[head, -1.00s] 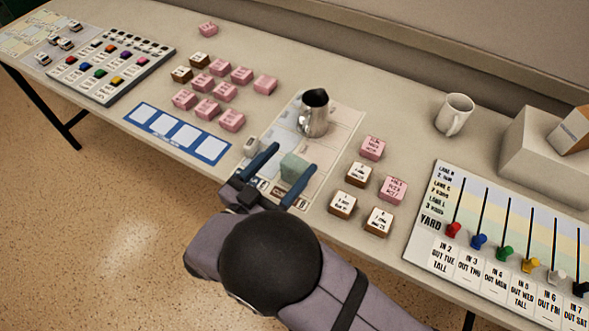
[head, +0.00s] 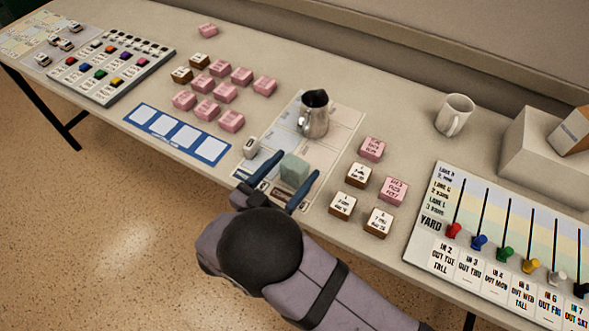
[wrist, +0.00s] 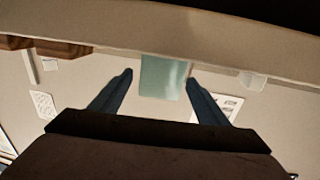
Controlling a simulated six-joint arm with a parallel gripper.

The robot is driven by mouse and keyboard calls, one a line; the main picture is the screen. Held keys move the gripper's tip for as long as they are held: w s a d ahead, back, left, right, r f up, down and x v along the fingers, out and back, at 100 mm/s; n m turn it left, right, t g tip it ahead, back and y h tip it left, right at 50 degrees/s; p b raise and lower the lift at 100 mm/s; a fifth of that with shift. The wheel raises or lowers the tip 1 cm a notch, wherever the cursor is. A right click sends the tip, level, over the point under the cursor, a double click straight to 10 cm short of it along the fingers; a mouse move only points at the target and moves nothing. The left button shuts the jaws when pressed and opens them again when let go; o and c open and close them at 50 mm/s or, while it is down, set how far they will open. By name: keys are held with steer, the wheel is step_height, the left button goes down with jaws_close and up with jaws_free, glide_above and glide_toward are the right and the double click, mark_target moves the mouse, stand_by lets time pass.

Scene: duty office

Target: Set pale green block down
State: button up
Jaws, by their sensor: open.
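The pale green block (head: 294,170) rests on the pale printed sheet (head: 337,134) near the table's front edge. My gripper (head: 298,163) is open, with one blue finger on each side of the block and gaps visible beside it. In the wrist view the block (wrist: 163,78) shows between and just beyond the tips of my open gripper (wrist: 160,80). The block's underside is hidden.
A metal pitcher (head: 313,116) stands behind the block on the sheet. Several pink and white-topped blocks (head: 392,190) lie to the right, and more pink blocks (head: 225,92) to the left. A small whitish item (head: 250,147) sits left of the fingers.

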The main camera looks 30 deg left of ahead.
steer(key=shift+w+d+r+p, duration=0.15)
steer(key=shift+w+p, duration=0.15)
steer(key=shift+w, duration=0.25)
steer(key=shift+w+d+p, duration=0.1)
steer(key=shift+w+p, duration=0.45)
steer(key=shift+w, duration=1.5)
steer(key=c, duration=1.6)
steer(key=shift+r, duration=0.2)
step_height(320, 180, up, 10)
steer(key=shift+f+b, duration=0.1)
steer(key=shift+b, duration=0.2)
step_height(320, 180, up, 9)
steer(key=p, duration=0.9)
glide_above(299, 160)
steer(key=w, duration=0.3)
steer(key=shift+s, duration=0.2)
